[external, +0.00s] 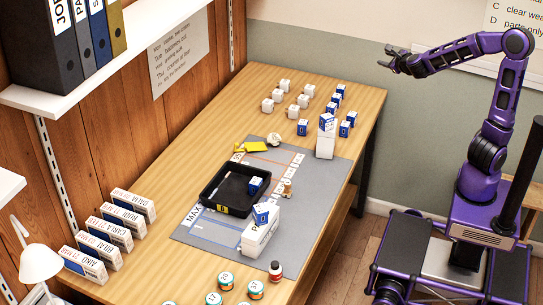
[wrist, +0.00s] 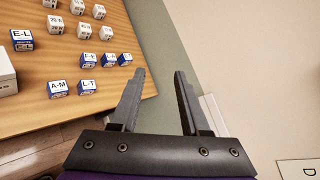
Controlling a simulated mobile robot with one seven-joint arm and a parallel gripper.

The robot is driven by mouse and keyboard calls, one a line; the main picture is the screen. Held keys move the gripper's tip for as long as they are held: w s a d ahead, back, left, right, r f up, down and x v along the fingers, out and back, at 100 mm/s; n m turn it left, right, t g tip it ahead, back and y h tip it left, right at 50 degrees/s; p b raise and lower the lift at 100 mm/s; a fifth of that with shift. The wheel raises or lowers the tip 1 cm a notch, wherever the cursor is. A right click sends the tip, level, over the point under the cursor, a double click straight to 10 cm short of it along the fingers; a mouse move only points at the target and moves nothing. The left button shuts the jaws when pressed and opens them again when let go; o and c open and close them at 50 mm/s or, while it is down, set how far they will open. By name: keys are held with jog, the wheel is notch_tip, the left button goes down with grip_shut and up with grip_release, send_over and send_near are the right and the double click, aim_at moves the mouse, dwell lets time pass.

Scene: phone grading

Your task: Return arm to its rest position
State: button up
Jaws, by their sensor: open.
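My purple arm (external: 465,50) is raised and stretched to the left from its base, at the right in the external view. My gripper (external: 385,57) is in the air beyond the table's right end. In the wrist view my gripper (wrist: 162,80) is open, its two dark fingers apart with nothing between them. It points past the table's edge toward the wall and is empty.
The wooden table (external: 225,108) holds a grey mat (external: 325,165) with a black tray (external: 207,190), white boxes and small blue-and-white blocks (wrist: 87,87). Jars stand at the front. White label boxes (external: 134,204) line the left edge. Open air surrounds the gripper.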

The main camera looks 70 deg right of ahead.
jog(key=a+r+n+t+y, duration=0.2)
jog(key=a+n+y, duration=0.4)
jog(key=a+n, duration=0.55)
jog(key=a+r+n+t+y, duration=0.25)
jog(key=a+n+y, duration=0.35)
jog(key=a+n, duration=0.5)
jog(key=s+a+f+n+g, duration=0.2)
jog(key=s+a+n+g, duration=0.2)
jog(key=s+n, duration=0.3)
jog(key=s+a+f+n+g+h+p, duration=0.1)
jog(key=s+a+f+n+g, duration=0.2)
jog(key=s+n, duration=0.5)
jog(key=s, duration=0.3)
jog(key=shift+a+f+g, duration=0.35)
jog(key=shift+a, duration=0.05)
jog(key=shift+w, duration=0.1)
